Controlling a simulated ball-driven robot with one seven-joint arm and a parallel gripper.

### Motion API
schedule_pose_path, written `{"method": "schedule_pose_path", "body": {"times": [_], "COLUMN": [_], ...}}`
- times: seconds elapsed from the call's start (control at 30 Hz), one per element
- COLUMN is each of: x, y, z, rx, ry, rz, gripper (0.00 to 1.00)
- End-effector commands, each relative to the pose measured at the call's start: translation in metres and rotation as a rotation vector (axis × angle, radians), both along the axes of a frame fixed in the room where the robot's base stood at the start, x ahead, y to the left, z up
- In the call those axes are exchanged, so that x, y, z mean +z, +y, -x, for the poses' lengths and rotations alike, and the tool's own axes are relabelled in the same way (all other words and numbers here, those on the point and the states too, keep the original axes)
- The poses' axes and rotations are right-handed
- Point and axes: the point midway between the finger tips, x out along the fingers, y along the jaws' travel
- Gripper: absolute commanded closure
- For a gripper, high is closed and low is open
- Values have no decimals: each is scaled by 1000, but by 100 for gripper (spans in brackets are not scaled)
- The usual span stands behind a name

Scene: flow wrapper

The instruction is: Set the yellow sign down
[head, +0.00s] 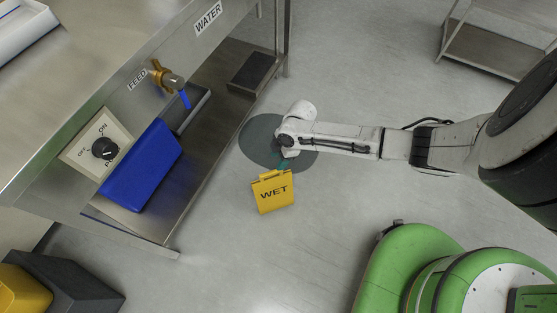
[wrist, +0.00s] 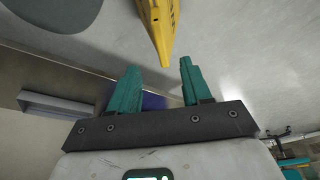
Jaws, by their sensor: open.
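The yellow sign (head: 273,192), marked WET, stands on the grey floor just in front of a dark round patch (head: 258,140). In the wrist view the yellow sign (wrist: 158,28) shows at the top, beyond the fingertips. My gripper (wrist: 160,78) has its two teal fingers spread apart with nothing between them. In the head view my gripper (head: 284,163) is close to the sign's top edge, partly hidden under my wrist; a gap shows between fingers and sign in the wrist view.
A steel bench (head: 75,95) with a FEED valve (head: 166,77), a dial (head: 104,149) and a blue box (head: 142,165) on its lower shelf stands at left. Dark and yellow bins (head: 75,285) are at lower left. A steel rack (head: 490,45) is at upper right. Floor below the sign is clear.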

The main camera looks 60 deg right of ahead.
Motion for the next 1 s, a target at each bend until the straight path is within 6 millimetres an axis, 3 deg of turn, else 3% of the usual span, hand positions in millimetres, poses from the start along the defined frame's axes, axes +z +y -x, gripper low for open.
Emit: {"method": "schedule_pose_path", "body": {"times": [0.07, 0.17, 0.33, 0.4, 0.5, 0.63, 0.77, 0.87, 1.0], "x": [9, 30, 101, 130, 165, 193, 202, 197, 179], "y": [9, 36, 121, 156, 197, 237, 259, 265, 254], "z": [-13, -52, -142, -165, -181, -178, -153, -120, -58], "rx": [7, 17, 9, -13, -63, -152, -264, -360, -503], "ry": [-17, -68, -199, -239, -271, -269, -218, -153, -36], "rz": [-6, -24, -96, -134, -190, -255, -297, -304, -263], "gripper": [52, 52, 52, 52, 52, 52, 52, 52, 52]}}
